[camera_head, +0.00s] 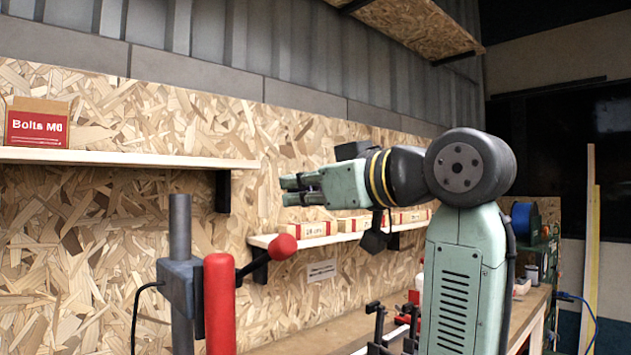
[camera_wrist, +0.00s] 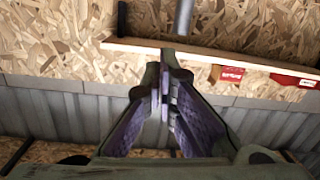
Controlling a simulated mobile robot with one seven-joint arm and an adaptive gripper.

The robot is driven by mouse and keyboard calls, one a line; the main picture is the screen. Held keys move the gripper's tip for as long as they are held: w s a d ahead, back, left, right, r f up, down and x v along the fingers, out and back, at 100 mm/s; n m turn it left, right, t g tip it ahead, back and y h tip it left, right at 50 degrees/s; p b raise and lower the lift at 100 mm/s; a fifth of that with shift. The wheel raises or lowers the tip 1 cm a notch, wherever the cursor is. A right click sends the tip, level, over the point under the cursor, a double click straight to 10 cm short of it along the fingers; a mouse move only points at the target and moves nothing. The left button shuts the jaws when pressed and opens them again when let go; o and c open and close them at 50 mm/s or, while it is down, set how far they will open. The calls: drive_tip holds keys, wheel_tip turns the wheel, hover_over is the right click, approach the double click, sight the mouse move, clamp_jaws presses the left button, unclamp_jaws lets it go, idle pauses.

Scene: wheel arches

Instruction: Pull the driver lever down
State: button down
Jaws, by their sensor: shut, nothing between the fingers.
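The driver lever is a short dark rod with a red ball knob (camera_head: 284,246). It slants up to the right from the dark grey driver body (camera_head: 180,288), which sits on a grey post (camera_head: 180,225). My gripper (camera_head: 284,191) is above the knob in the head view, apart from it, pointing left. Its fingers are shut and empty. In the wrist view the shut fingers (camera_wrist: 165,60) point toward the wall, and the lever knob does not show there.
A thick red upright (camera_head: 219,305) stands beside the driver body. A shelf (camera_head: 130,158) bears a bolts box (camera_head: 37,122) at left. A lower shelf (camera_head: 262,240) with several small boxes runs behind the knob. A workbench (camera_head: 330,332) lies below.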

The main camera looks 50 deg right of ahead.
sight(289, 241)
drive_tip(key=w+p, duration=0.1)
drive_tip(key=w, duration=0.3)
drive_tip(key=shift+d, duration=0.15)
drive_tip(key=f, duration=0.2)
drive_tip(key=f+p, duration=0.1)
drive_tip(key=shift+s+d, duration=0.25)
drive_tip(key=shift+s, duration=0.15)
drive_tip(key=shift+s+f, duration=0.2)
drive_tip(key=shift+f, duration=0.3)
